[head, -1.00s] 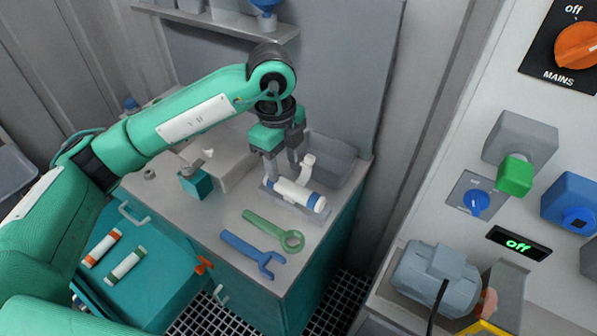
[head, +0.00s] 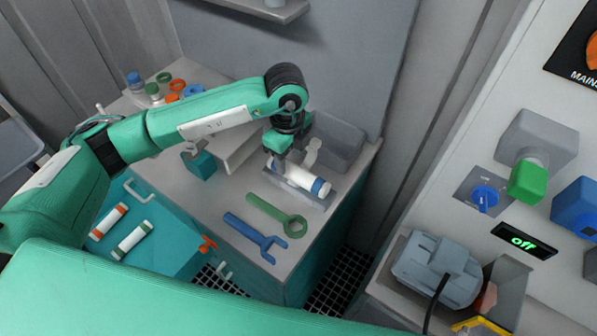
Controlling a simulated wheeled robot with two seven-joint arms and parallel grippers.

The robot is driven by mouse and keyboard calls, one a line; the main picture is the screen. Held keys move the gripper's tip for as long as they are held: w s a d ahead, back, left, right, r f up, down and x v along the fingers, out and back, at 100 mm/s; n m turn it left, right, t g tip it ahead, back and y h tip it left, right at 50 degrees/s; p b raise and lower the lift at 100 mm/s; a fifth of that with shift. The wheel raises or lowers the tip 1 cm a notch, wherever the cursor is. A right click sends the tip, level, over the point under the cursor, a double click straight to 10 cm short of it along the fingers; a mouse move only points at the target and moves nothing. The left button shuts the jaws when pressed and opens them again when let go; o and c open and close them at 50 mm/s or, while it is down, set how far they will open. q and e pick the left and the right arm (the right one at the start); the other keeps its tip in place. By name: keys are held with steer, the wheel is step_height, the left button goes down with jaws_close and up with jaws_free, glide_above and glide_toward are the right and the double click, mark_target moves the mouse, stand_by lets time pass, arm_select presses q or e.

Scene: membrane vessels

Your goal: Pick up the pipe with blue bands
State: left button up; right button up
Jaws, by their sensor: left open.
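The white pipe with blue bands (head: 305,181) lies on a grey holder (head: 312,203) on the grey worktop, with a white side stub standing up near its middle. One blue band shows clearly at its right end. My left gripper (head: 281,167) is open and down at the pipe's left part, with its fingers close to it. The fingertips are partly hidden, so I cannot tell whether they touch it. My right gripper is not in view.
A green wrench (head: 277,215) and a blue wrench (head: 255,238) lie in front of the holder. A grey bin (head: 338,140) stands behind the pipe. A control panel is at the right.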

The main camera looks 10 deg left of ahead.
mark_target(290, 165)
arm_select(q)
step_height(290, 165, down, 4)
steer(key=shift+f+p, duration=0.1)
steer(key=shift+p, duration=0.4)
steer(key=shift+d, duration=0.1)
steer(key=c, duration=0.8)
